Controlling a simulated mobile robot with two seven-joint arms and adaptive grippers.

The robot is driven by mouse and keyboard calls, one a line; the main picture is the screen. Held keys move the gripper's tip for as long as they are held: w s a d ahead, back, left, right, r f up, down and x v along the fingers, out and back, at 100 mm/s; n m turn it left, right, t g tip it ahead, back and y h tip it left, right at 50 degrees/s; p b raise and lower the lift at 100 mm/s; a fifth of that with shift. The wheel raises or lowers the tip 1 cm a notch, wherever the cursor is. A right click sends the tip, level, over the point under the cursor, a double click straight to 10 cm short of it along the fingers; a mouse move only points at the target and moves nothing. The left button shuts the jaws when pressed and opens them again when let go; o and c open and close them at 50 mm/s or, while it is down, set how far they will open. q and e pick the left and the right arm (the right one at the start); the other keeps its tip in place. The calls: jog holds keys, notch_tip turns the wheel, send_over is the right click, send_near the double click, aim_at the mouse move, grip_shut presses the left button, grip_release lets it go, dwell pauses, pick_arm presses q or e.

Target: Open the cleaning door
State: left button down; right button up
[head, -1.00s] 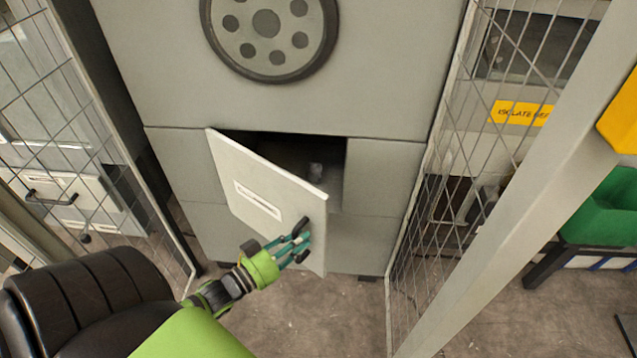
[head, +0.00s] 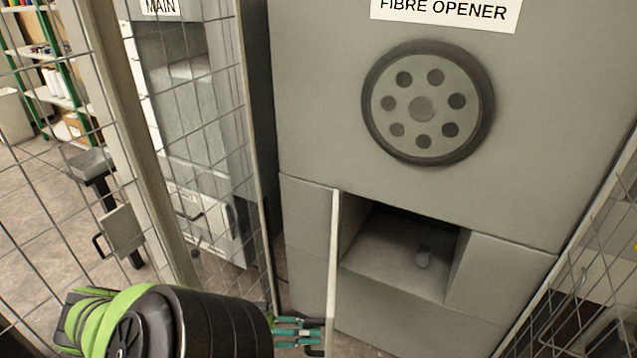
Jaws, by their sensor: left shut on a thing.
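The cleaning door (head: 334,265) is a pale panel hinged at the left side of a square opening in the grey fibre opener (head: 330,110). It stands swung well out and shows nearly edge-on. My left gripper (head: 308,334), with teal fingers, is at the door's lower outer part, shut on the dark door handle (head: 314,351). My arm and the picture's lower edge hide part of this grip. My right gripper is not in view.
Wire mesh fence panels stand left (head: 215,130) and right (head: 590,240) of the machine, close to my left arm on the left. A grey cabinet (head: 190,90) and a shelf (head: 45,60) stand beyond the left fence. A round wheel-like cover (head: 425,103) is above the opening.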

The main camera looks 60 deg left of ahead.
pick_arm(q)
jog(key=shift+s, duration=0.1)
dwell(0.3)
jog(key=c, duration=1)
grip_release()
jog(key=shift+c, duration=0.2)
jog(key=shift+a, duration=0.1)
